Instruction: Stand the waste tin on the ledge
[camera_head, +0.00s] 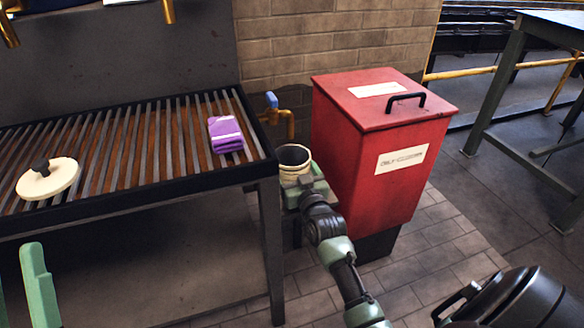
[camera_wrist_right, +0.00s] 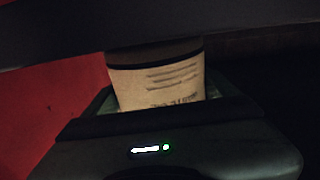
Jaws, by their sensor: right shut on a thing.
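The waste tin (camera_head: 294,158) is a small cream can with a dark, open top. It is upright in my right gripper (camera_head: 303,182), between the slatted bench and the red bin in the head view. The right wrist view shows its cream side with printed lines (camera_wrist_right: 158,85) between the jaws, which are shut on it. The arm hides its lower part. I cannot make out which surface is the ledge. Part of my left gripper (camera_head: 38,285) shows as a pale green piece at the lower left edge; its opening is not clear.
The slatted bench (camera_head: 140,181) carries a purple folded cloth (camera_head: 225,134) and a cream disc with a black knob (camera_head: 48,178). A brass tap with blue handle (camera_head: 275,113) is behind the tin. The red lidded bin (camera_head: 365,150) stands close right. A black lidded container (camera_head: 515,300) is lower right.

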